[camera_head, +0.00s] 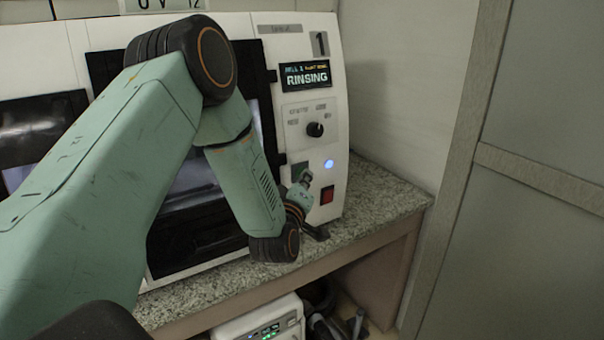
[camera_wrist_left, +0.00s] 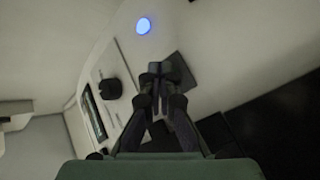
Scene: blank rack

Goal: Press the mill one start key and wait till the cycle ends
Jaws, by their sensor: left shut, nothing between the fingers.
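Mill one (camera_head: 258,26), a white machine marked 1, stands on a speckled counter. Its display (camera_head: 306,76) reads RINSING. A blue light (camera_head: 328,163) is lit on its panel and also shows in the left wrist view (camera_wrist_left: 143,26). A red key (camera_head: 327,195) sits below the light. A dark green key (camera_head: 299,171) sits left of the light, partly hidden by my gripper. My left gripper (camera_head: 305,178) is shut and empty, its tips at the green key; I cannot tell whether they touch it. In the left wrist view the shut fingers (camera_wrist_left: 155,72) point at the panel. My right gripper is not in view.
A black knob (camera_head: 315,129) sticks out above the keys. The granite counter (camera_head: 375,195) is clear right of the machine. A grey panel (camera_head: 540,120) stands at the right.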

